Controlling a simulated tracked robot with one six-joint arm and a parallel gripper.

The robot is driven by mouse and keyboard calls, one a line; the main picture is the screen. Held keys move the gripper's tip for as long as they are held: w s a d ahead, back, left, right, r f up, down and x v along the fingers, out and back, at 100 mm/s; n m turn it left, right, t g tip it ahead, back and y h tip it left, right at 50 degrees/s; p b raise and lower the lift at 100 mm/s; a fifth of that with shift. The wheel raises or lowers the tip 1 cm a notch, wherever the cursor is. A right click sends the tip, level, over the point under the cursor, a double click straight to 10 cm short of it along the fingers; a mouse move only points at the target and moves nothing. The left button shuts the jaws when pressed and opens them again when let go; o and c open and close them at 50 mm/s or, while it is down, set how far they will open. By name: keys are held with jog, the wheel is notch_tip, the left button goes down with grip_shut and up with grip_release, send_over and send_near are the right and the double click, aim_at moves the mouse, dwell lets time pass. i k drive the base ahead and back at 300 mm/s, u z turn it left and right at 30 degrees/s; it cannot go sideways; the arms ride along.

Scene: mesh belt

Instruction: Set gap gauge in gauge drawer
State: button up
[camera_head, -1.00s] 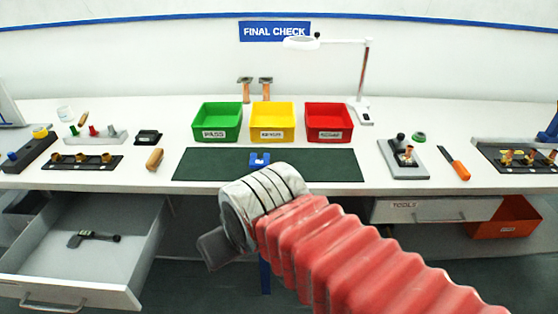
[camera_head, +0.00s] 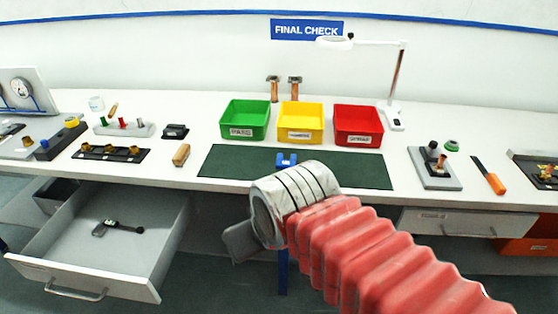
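A small blue U-shaped piece (camera_head: 287,160), which looks like the gap gauge, lies on the dark green mat (camera_head: 225,167) at the middle of the bench. An open grey drawer (camera_head: 50,245) juts out below the bench at the left; its label does not show. A dark gauge-like tool (camera_head: 118,228) with a long handle lies on its floor. My gripper (camera_head: 240,243) is in front of the bench edge, below the mat and right of the drawer. Only one dark grey part of it shows; the wrist hides the rest, so its opening and anything held cannot be seen.
Green (camera_head: 246,133), yellow (camera_head: 301,135) and red (camera_head: 358,140) bins stand behind the mat. A closed drawer (camera_head: 465,222) is under the bench at the right, beside an orange bin (camera_head: 528,245). An orange-handled tool (camera_head: 489,176) and fixtures line the bench.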

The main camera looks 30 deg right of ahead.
aim_at(94, 255)
jog(key=i, duration=0.9)
jog(key=z, duration=0.05)
